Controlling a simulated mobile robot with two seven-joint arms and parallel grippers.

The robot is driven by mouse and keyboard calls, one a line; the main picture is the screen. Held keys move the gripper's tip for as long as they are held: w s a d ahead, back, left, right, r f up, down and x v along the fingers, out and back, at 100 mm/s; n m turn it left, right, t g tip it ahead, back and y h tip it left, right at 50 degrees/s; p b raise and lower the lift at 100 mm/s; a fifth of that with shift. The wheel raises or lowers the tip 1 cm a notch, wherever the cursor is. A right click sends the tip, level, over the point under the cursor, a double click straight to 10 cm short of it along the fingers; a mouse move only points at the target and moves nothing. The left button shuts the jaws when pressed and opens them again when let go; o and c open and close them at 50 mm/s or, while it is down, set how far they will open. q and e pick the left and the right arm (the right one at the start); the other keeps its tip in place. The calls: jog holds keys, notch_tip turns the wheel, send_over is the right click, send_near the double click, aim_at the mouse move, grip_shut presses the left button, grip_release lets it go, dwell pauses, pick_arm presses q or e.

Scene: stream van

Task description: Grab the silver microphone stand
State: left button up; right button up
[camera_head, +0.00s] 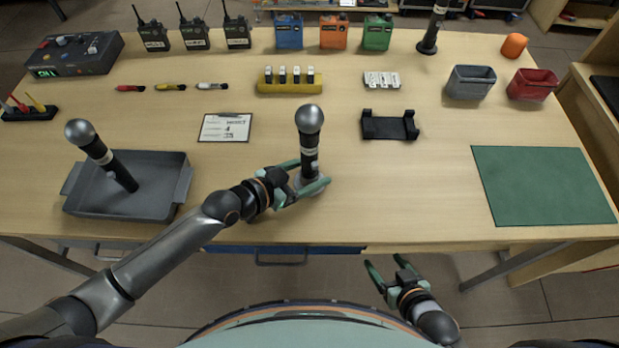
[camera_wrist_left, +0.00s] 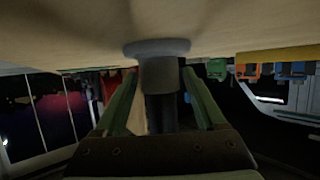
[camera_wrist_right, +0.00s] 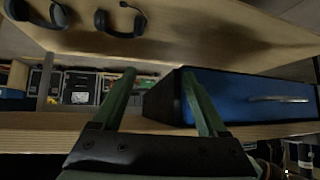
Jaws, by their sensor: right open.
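The silver microphone stand (camera_head: 309,186) is a round silver-grey base at the table's front middle, holding an upright black microphone (camera_head: 310,144) with a silver ball head. My left gripper (camera_head: 312,173) is open low around the microphone's lower body, one finger on each side. In the left wrist view the dark shaft (camera_wrist_left: 159,105) shows between the open fingers, with the pale round base (camera_wrist_left: 157,47) on the table surface; whether a finger touches it, I cannot tell. My right gripper (camera_head: 387,262) is open and empty in front of the table's front edge.
A grey tray (camera_head: 178,178) at left holds another microphone. A clipboard (camera_head: 224,127) and a black cradle (camera_head: 390,125) lie behind the stand. A green mat (camera_head: 545,185) lies at right. A blue drawer (camera_wrist_right: 245,95) is under the table. Table between stand and mat is clear.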

pick_arm(q)
grip_shut()
jog(key=shift+r, duration=0.1)
jog(key=shift+r, duration=0.1)
dwell(0.4)
